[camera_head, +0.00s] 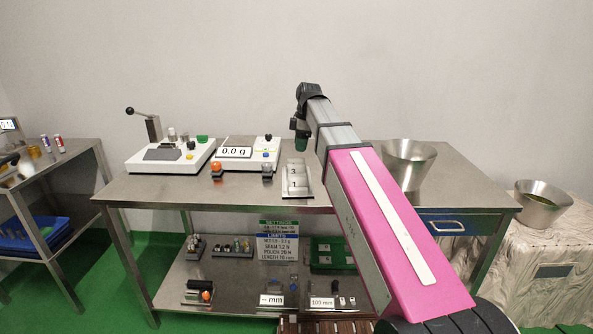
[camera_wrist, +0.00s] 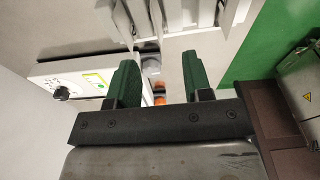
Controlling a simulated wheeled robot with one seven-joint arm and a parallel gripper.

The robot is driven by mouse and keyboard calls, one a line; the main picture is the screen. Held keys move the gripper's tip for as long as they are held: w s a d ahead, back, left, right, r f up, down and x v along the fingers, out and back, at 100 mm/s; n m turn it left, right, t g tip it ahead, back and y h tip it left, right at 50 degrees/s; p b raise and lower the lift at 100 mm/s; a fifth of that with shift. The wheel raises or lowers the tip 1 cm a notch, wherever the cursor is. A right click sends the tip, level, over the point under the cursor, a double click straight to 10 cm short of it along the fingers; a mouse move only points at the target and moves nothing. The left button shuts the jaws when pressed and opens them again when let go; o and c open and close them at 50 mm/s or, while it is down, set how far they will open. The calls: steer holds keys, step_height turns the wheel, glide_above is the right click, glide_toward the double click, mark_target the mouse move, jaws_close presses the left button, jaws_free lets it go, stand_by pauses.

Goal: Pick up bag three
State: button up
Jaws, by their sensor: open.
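A small pale rack (camera_head: 304,194) stands on the steel table, with the labels 3 and 1 on its steps. Pale upright pieces that look like bags show at the label 3 (camera_head: 293,171), but I cannot separate bag three clearly from its neighbours. In the wrist view several whitish upright sheets (camera_wrist: 185,12) show at the top edge, beyond the fingertips. My gripper (camera_head: 301,137) hangs above the table behind the rack in the head view. Its two green fingers (camera_wrist: 160,75) are apart, with nothing held between them.
A scale reading 0.0 g (camera_head: 234,152) and a white lever device (camera_head: 168,157) stand left of the rack. An orange knob (camera_head: 216,168) and a grey knob (camera_head: 267,170) sit at the table front. A metal bowl (camera_head: 408,163) stands right, partly behind my arm.

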mark_target(296, 164)
steer(key=f, duration=0.3)
steer(key=a+f, duration=0.1)
steer(key=f, duration=0.4)
steer(key=shift+w+a+f, duration=0.15)
steer(key=shift+a+f, duration=0.1)
steer(key=shift+f, duration=0.1)
jaws_close()
